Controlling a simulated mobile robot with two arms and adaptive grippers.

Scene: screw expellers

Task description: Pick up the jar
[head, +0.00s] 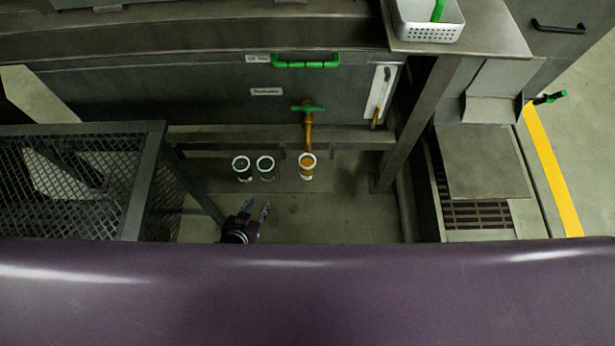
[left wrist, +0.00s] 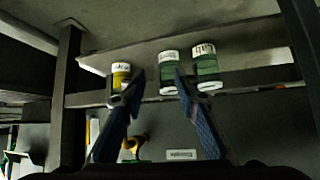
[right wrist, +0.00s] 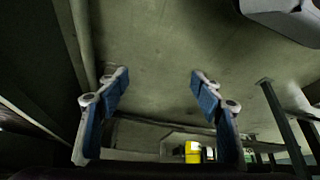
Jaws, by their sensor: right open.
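Three jars with white rims stand in a row on a low ledge. The jar with yellow-orange contents (head: 308,168) is under the spout, and two dark green jars (head: 242,169) (head: 266,169) are to its left. In the left wrist view the yellow jar (left wrist: 121,77), the middle green jar (left wrist: 168,80) and the outer green jar (left wrist: 207,72) carry white labels. My left gripper (head: 257,207) is open and empty, short of the green jars. In its wrist view the middle green jar lies beyond the gap between its fingers. My right gripper (right wrist: 160,82) is open and empty; it is hidden in the head view.
A spout with a green handle (head: 308,108) hangs over the yellow jar from the grey machine. A mesh cage (head: 85,180) stands left of my left gripper. A post (head: 415,120) stands right of the jars. Floor to the right of my left gripper is clear.

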